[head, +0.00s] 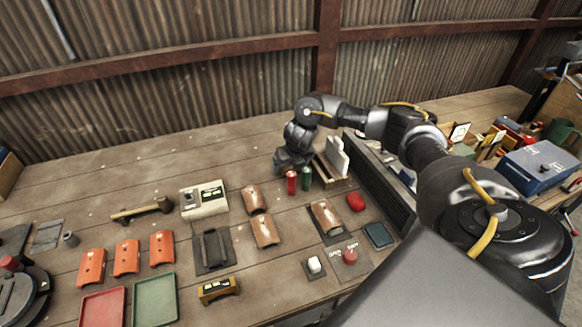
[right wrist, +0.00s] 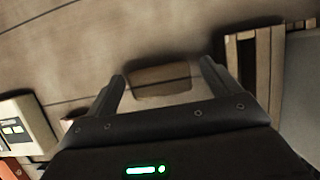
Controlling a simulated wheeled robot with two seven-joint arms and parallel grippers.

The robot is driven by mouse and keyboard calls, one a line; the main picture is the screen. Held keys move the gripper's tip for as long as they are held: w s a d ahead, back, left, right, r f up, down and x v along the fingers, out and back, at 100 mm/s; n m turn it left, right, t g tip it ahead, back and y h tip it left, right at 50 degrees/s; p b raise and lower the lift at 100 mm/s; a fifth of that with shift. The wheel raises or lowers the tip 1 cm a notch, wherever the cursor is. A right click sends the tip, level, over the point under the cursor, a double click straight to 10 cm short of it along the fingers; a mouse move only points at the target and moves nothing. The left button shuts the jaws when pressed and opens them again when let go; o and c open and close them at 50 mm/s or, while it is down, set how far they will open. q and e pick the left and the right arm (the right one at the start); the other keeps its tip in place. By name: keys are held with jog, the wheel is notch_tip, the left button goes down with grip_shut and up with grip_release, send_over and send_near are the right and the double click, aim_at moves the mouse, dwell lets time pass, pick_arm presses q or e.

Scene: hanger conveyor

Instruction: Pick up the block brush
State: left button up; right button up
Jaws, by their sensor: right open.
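A small wooden block (right wrist: 160,78), which looks like the block brush, lies on the table in the right wrist view. It sits between and just beyond the two fingers of my right gripper (right wrist: 163,80). The fingers are spread apart on either side of it, and I cannot tell whether they touch it. In the head view my right gripper (head: 288,160) is low over the back of the workbench, and the block is hidden behind it. My left gripper is not in view.
A red can (head: 291,182) and a green can (head: 305,179) stand close in front of my right gripper. A wooden rack (head: 328,172) with white panels is just right of it. A beige device (head: 203,199) lies to the left. The back left of the table is mostly clear.

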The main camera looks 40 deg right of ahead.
jog(key=shift+f, duration=0.25)
jog(key=c, duration=1.1)
jog(key=shift+r, duration=0.1)
jog(key=shift+w+r+b, duration=0.1)
jog(key=shift+r+b, duration=0.2)
jog(key=shift+r, duration=0.1)
notch_tip(320, 180, up, 2)
jog(key=shift+r+b, duration=0.15)
jog(key=shift+b, duration=0.5)
jog(key=shift+s+a+r+p, duration=0.85)
jog(key=shift+s+a+r, duration=0.55)
jog(key=shift+s+r, duration=0.4)
jog(key=shift+s+a+r+p, duration=0.8)
jog(key=shift+s+a+r, duration=0.7)
jog(key=shift+s, duration=0.45)
jog(key=shift+s+a+r+p, duration=0.85)
jog(key=shift+s+a+r, duration=0.5)
jog(key=shift+s+r, duration=0.45)
